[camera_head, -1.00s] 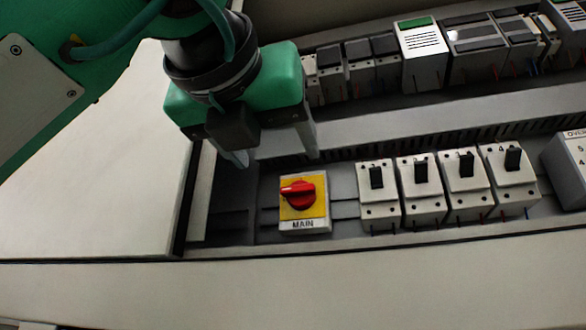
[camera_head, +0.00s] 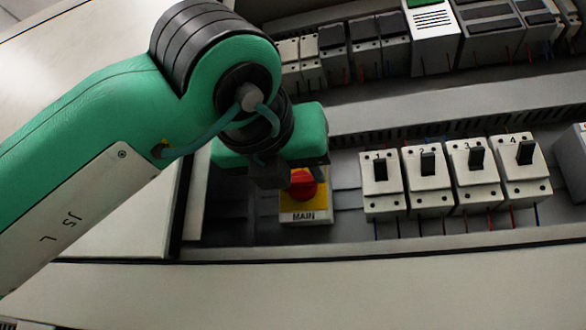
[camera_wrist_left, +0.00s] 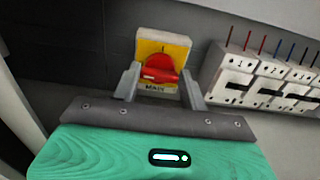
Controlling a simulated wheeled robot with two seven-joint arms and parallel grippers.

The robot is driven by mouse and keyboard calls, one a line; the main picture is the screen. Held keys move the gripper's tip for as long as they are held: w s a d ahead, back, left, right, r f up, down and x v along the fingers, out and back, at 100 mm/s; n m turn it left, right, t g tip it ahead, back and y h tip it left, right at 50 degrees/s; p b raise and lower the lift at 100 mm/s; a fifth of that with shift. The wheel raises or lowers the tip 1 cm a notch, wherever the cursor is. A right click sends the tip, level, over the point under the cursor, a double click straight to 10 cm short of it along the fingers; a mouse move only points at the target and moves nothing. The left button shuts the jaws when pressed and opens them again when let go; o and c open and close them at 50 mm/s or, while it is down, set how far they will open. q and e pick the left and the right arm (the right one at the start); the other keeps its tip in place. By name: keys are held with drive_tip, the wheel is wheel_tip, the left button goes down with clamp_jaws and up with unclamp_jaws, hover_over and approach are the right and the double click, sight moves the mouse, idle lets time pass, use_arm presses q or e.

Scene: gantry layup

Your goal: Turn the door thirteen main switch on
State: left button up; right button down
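The main switch (camera_head: 305,207) is a red rotary knob on a yellow plate with a "MAIN" label, mounted in the panel. The left gripper and arm cover its upper part in the head view. In the left wrist view the red knob (camera_wrist_left: 160,69) lies crosswise on the yellow plate. My left gripper (camera_wrist_left: 160,82) is open, with one grey finger on each side of the knob. Gaps show between fingers and knob; whether either finger touches it I cannot tell. My right gripper is not in view.
A row of breakers (camera_head: 430,180), numbered from 1, stands just right of the main switch. Another row of modules (camera_head: 365,40) runs along the top. A slotted grey duct (camera_head: 420,105) lies between. A pale panel edge (camera_head: 400,280) runs along the front.

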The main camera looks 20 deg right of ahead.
use_arm(q)
drive_tip(key=shift+c, duration=1.2)
drive_tip(key=shift+m, duration=0.3)
drive_tip(key=m+b, duration=0.1)
drive_tip(key=m, duration=0.2)
drive_tip(key=shift+b, duration=0.3)
drive_tip(key=m, duration=0.6)
drive_tip(key=shift+d+b, duration=0.1)
drive_tip(key=shift+b, duration=0.25)
drive_tip(key=m, duration=0.4)
drive_tip(key=shift+s, duration=0.1)
drive_tip(key=shift+f+m+p, duration=0.15)
drive_tip(key=shift+m+p, duration=0.25)
drive_tip(key=shift+m, duration=1.7)
